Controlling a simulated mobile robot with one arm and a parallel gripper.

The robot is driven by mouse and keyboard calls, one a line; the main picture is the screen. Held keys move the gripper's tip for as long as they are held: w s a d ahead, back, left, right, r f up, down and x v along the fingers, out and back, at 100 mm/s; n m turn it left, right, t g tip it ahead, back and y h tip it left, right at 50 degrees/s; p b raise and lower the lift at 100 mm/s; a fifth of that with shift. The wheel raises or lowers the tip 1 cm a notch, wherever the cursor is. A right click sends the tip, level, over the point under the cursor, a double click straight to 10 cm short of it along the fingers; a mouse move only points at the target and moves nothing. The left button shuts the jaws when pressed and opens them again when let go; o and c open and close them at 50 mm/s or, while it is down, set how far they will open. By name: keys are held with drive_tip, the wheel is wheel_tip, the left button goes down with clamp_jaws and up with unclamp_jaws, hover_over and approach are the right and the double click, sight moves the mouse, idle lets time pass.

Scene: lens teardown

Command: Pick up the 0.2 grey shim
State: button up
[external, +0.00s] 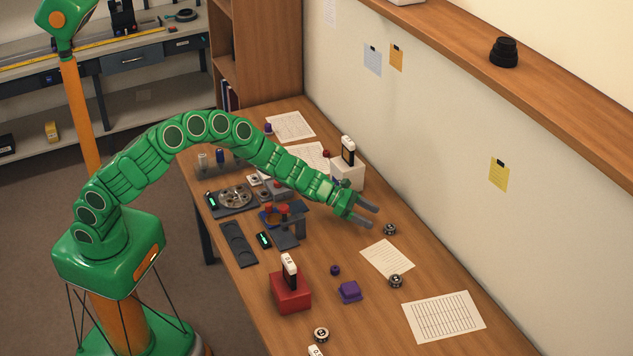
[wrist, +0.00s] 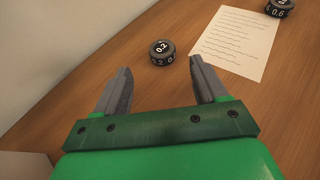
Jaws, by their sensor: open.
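The 0.2 shim (wrist: 161,53) is a small dark grey round puck marked "0.2" on its top and side. It lies flat on the wooden table just beyond my fingertips, near the middle of the gap between them in the wrist view. In the external view the shim (external: 389,230) sits just past the tips of my gripper (external: 373,217), towards the lower right. My gripper (wrist: 160,65) is open and empty. Nothing hides the shim's top.
A similar puck marked "0.6" (wrist: 279,8) lies beyond a printed sheet (wrist: 236,42). The wall runs along the table's far side. A white block (external: 347,173) stands behind my gripper. A purple block (external: 349,292) and red block (external: 290,291) stand nearer the front.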

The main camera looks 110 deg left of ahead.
sight(391, 227)
drive_tip(key=shift+x, duration=2)
drive_tip(key=shift+w+d+f, duration=0.1)
drive_tip(key=shift+w+f, duration=0.15)
drive_tip(key=shift+w, duration=0.35)
drive_tip(key=shift+w+f, duration=0.1)
drive_tip(key=shift+w, duration=0.55)
drive_tip(key=c, duration=1.2)
drive_tip(key=shift+o, duration=0.2)
